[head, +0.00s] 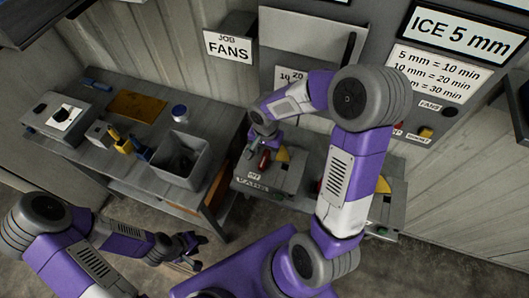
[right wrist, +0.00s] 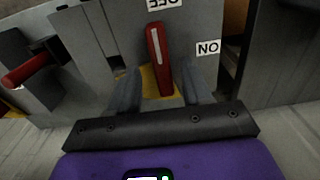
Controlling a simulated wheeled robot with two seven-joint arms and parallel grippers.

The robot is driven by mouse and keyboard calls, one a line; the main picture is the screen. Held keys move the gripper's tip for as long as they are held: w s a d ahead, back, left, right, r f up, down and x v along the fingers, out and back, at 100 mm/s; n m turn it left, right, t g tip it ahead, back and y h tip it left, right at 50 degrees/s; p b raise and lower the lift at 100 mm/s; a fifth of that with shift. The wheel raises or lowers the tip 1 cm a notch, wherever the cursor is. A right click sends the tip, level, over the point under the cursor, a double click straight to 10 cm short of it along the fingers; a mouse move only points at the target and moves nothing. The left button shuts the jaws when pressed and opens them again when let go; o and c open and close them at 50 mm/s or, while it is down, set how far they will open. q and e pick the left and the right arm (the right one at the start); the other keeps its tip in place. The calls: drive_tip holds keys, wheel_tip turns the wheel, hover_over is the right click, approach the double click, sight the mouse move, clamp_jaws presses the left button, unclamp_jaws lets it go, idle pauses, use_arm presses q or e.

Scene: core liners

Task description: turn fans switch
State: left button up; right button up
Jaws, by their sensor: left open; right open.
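A red lever handle (right wrist: 158,60) stands between the fingers of my right gripper (right wrist: 161,82) in the right wrist view. The fingers are open, one on each side, with gaps visible beside the lever. Its grey box carries upside-down OFF and ON labels (right wrist: 208,48). In the head view the red lever (head: 264,160) sits on the box, with my right gripper (head: 258,145) above and beside it. A FANS label (head: 429,105) is on the wall panel at right, with a dark knob (head: 450,112) beside it. My left gripper (head: 190,252) is open and empty, low over the floor.
A second red handle (right wrist: 25,72) is at left in the right wrist view. A workbench (head: 215,88) with a grey bin (head: 182,160) stands left. A JOB FANS sign (head: 229,47) hangs on the wall. The panel also has a yellow switch (head: 426,132).

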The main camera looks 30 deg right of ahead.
drive_tip(key=shift+f, duration=1.15)
drive_tip(key=shift+c, duration=0.2)
clamp_jaws()
drive_tip(key=shift+w, duration=0.1)
